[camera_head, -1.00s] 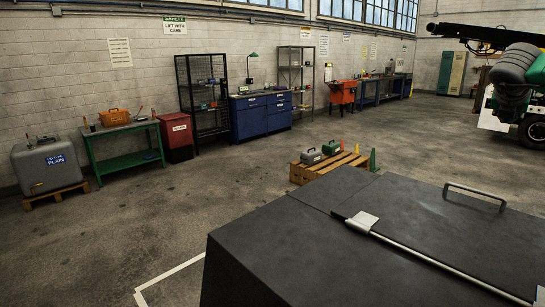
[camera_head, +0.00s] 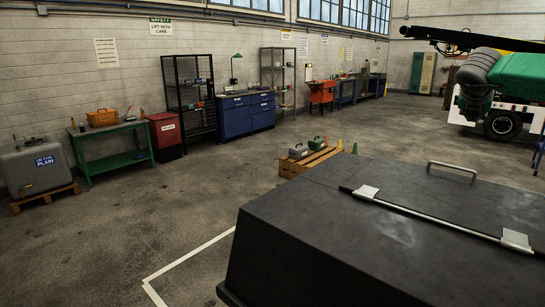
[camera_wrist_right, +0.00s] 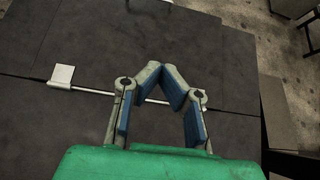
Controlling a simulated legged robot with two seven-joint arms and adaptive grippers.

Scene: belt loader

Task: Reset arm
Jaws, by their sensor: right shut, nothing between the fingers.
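My right gripper (camera_wrist_right: 163,72) shows in the right wrist view with its green body at the bottom. Its blue-padded fingers angle in to meet at the tips, with nothing between them. Behind them is the dark top of a large black box (camera_wrist_right: 90,130), with a metal rod and a pale clamp (camera_wrist_right: 62,74). In the head view a green and grey arm part of mine (camera_head: 520,75) hangs at the upper right; I cannot make out fingers there. My left gripper is in neither current view.
In the head view the black box (camera_head: 330,230) fills the lower right, with a raised handle (camera_head: 452,166). A pallet (camera_head: 300,166) with cases stands behind it. A wheeled vehicle (camera_head: 503,124) is at right. Benches and cabinets line the wall; the floor (camera_head: 130,230) at left is clear.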

